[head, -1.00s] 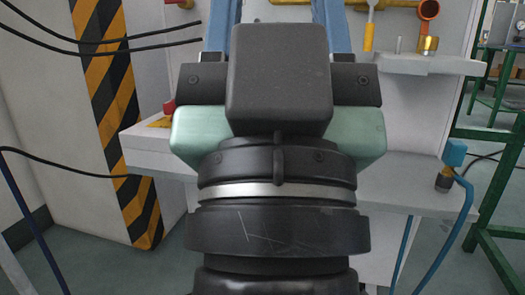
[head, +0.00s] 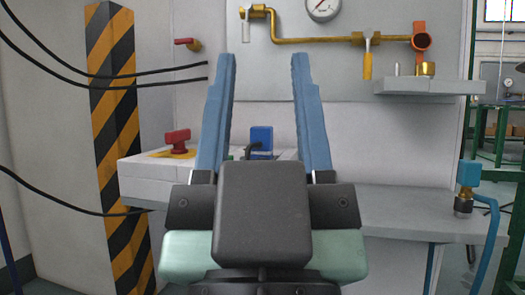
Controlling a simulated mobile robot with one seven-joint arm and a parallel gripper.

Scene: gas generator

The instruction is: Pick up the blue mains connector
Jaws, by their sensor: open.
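My gripper (head: 264,62) is in the middle of the head view, its two blue fingers spread wide with nothing between them. A blue connector (head: 468,175) with a brass-coloured lower end and a blue hose is at the right end of the grey shelf; it looks like the mains connector. It is well to the right of my gripper and apart from it. A second blue part (head: 261,138), block-shaped, shows between my fingers, farther back on the bench. Its lower part is hidden by my gripper.
A red knob (head: 177,140) is on the white bench block at left. A small ledge (head: 430,87) at right bears a brass fitting (head: 426,68). A brass pipe (head: 310,38) and gauge (head: 324,8) are on the back panel. The shelf (head: 400,212) is clear left of the connector.

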